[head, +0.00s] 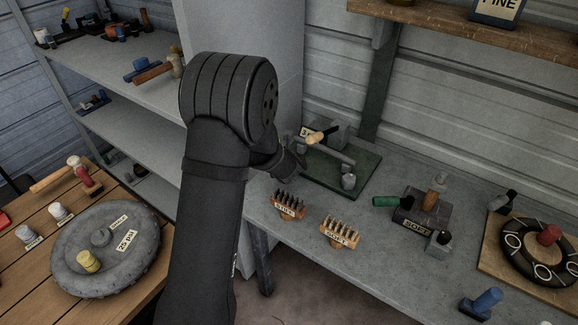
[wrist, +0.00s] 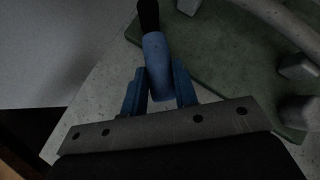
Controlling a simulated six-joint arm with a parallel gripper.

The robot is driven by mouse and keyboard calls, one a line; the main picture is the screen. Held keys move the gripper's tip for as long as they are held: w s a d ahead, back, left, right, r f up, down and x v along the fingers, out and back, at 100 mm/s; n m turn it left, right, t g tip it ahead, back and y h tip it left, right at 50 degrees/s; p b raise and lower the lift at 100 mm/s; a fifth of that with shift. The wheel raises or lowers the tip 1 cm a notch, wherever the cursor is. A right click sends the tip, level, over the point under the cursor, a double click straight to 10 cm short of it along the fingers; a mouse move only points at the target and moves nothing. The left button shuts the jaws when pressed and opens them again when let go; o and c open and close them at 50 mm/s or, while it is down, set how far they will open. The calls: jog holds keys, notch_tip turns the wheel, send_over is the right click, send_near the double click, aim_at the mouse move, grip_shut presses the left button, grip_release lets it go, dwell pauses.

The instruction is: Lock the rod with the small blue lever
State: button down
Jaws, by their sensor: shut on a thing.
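My gripper (wrist: 158,82) is shut on a small blue lever (wrist: 157,56), a rounded blue piece between the two blue fingers. A dark end of it reaches past the fingertips to the top edge of the wrist view. In the head view my gripper (head: 290,166) is at the left edge of a green plate (head: 340,178), and I cannot make out the lever there. A grey rod (head: 333,152) lies over the green plate, with a grey block at its near right end. The wrist view shows the pale rod at upper right above the green plate (wrist: 215,55). Whether the lever touches the rod is hidden.
A grey labelled block (head: 418,218) with handled tools is to the right. A grey cabinet side (head: 290,60) rises behind my arm.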

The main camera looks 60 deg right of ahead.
jog(key=c, duration=1.1)
grip_release()
jog(key=v, duration=1.7)
jog(key=shift+s+a+r, duration=0.1)
jog(key=shift+a+r, duration=0.05)
